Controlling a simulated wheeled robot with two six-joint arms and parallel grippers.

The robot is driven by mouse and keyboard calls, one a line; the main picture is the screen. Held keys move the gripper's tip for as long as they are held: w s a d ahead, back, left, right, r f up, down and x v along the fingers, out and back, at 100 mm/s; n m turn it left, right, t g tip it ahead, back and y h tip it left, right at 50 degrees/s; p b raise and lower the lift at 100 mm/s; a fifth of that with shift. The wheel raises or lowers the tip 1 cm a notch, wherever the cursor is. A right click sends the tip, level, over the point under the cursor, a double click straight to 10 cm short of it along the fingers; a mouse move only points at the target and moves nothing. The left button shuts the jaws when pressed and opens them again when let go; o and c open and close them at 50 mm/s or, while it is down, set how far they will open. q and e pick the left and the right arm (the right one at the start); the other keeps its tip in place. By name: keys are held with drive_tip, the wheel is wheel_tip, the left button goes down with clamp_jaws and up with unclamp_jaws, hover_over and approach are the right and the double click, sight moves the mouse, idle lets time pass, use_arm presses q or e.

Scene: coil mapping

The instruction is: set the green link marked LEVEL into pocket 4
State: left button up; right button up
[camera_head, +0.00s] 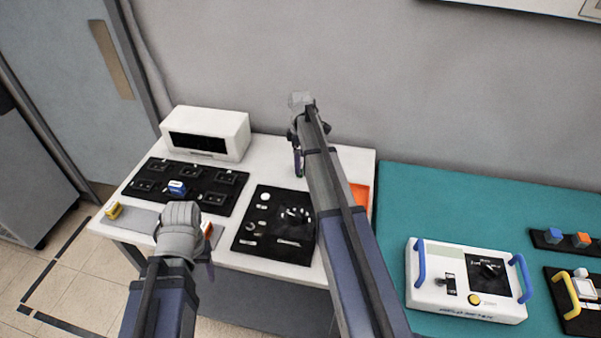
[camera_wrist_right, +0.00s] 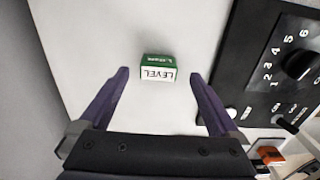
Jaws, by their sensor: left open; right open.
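The green link marked LEVEL (camera_wrist_right: 157,68) lies on the white table in the right wrist view, its white label facing up. My right gripper (camera_wrist_right: 159,77) is open, with a purple finger on either side of the link and space on both sides. In the head view my right arm mostly hides that spot. The black pocket board (camera_head: 213,207) lies on the left of the table; its pocket numbers are too small to read. A blue link (camera_head: 176,188) sits on its front middle part. My left gripper (camera_head: 210,265) is open at the table's front edge, its fingertips partly hidden.
A yellow link (camera_head: 113,210) and an orange link (camera_head: 208,230) are on a grey strip along the front. A white box (camera_head: 208,133) stands behind the board. A black dial panel (camera_head: 262,237) is right of the board. An orange tray (camera_head: 360,196) is at the right edge.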

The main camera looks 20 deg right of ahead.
wheel_tip(320, 180, down, 4)
drive_tip(key=b, duration=0.2)
drive_tip(key=shift+w+r+b, duration=0.1)
drive_tip(key=shift+r+b, duration=0.05)
drive_tip(key=shift+b, duration=0.2)
drive_tip(key=shift+r, duration=0.1)
drive_tip(key=c, duration=1.5)
